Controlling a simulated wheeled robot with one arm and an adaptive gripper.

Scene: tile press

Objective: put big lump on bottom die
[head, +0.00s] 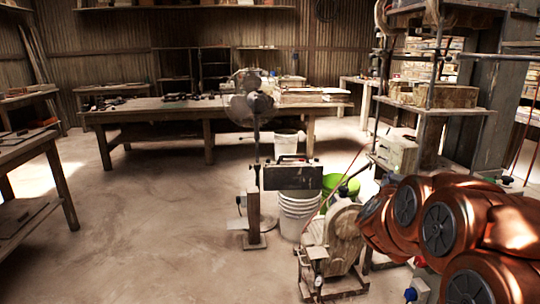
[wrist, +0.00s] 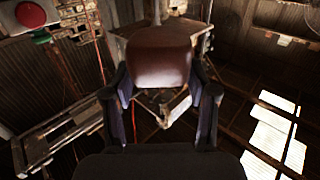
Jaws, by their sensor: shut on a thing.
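A big reddish-brown lump (wrist: 160,62) fills the upper middle of the wrist view. My gripper (wrist: 161,82) has one dark finger on each side of it and is shut on it. The lump is held up, apart from any surface that I can make out below. I cannot pick out the bottom die in either view. In the head view only copper-coloured links of my arm show at the right; my gripper and the lump are not seen there.
In the head view, a long wooden table (head: 160,105), a fan (head: 255,100), white buckets (head: 298,210) and a small machine (head: 335,240) stand around.

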